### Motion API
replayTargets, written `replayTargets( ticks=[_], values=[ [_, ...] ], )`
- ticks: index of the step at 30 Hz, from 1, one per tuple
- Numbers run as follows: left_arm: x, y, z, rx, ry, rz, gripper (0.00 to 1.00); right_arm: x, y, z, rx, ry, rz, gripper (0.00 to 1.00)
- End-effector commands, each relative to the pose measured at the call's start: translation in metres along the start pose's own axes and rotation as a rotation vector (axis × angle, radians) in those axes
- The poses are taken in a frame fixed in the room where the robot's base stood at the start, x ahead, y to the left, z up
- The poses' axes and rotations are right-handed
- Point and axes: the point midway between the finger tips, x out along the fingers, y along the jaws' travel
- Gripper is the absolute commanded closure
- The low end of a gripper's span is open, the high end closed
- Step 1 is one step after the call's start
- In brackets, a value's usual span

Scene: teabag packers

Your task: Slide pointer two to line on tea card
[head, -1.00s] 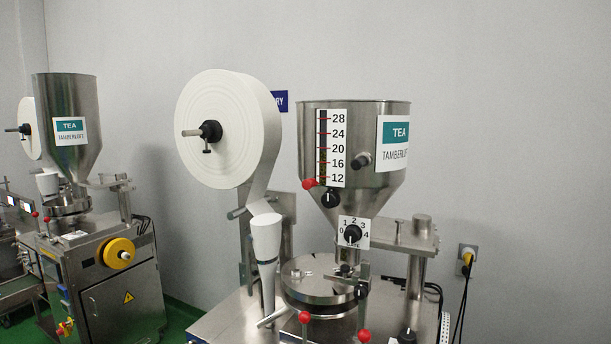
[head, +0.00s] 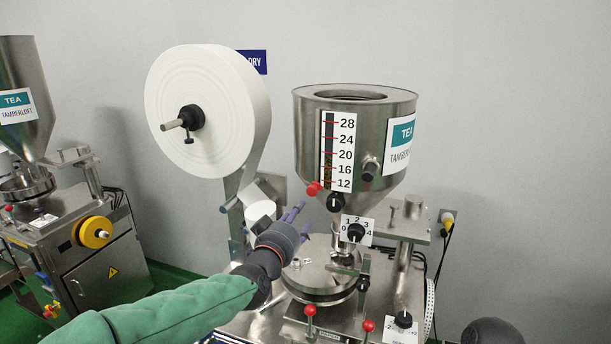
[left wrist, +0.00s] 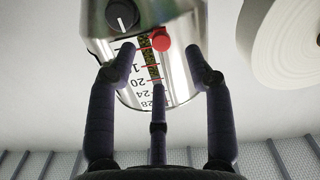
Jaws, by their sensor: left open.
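The hopper (head: 350,110) bears a white scale card (head: 339,178) numbered 12 to 28 with red lines, and a TEA label (head: 402,133). A red ball (head: 313,188) sits beside the card's lower end, next to a black knob (head: 335,202). The wrist view shows the card (left wrist: 158,97), the red ball (left wrist: 160,40) and the knob (left wrist: 122,15) upside down. I cannot tell which part is pointer two. My left gripper (head: 299,222) is open and empty, below and left of the red ball, its fingers spread towards the hopper in the wrist view (left wrist: 160,62).
A dial (head: 356,233) marked 0 to 4 is below the hopper. A paper roll (head: 215,115) stands to the left, red-ball levers (head: 310,310) in front. A second machine (head: 90,260) is far left. A dark rounded shape (head: 492,332) at the lower right seems part of my right side.

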Motion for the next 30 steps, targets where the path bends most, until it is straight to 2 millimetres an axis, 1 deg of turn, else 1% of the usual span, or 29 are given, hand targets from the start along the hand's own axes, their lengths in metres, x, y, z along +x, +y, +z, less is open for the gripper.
replayTargets(
  ticks=[1,3,8,24,30],
  values=[
    [-0.002,0.004,-0.011,0.0,0.013,0.005,0.48,-0.003,-0.001,0.0,0.0,-0.001,0.0,0.33],
    [-0.001,0.006,-0.016,0.0,0.023,0.007,0.48,-0.004,-0.001,0.001,0.001,-0.001,0.0,0.33],
    [0.01,0.006,-0.017,0.001,0.023,0.007,0.48,-0.006,-0.002,0.001,0.001,-0.001,0.0,0.33],
    [0.083,0.007,-0.018,0.0,0.022,0.007,0.48,-0.025,-0.009,0.001,0.0,-0.001,0.0,0.33],
    [0.099,0.006,-0.019,0.0,0.023,0.006,0.48,-0.029,-0.01,0.001,0.0,0.0,0.0,0.33]
  ],
)
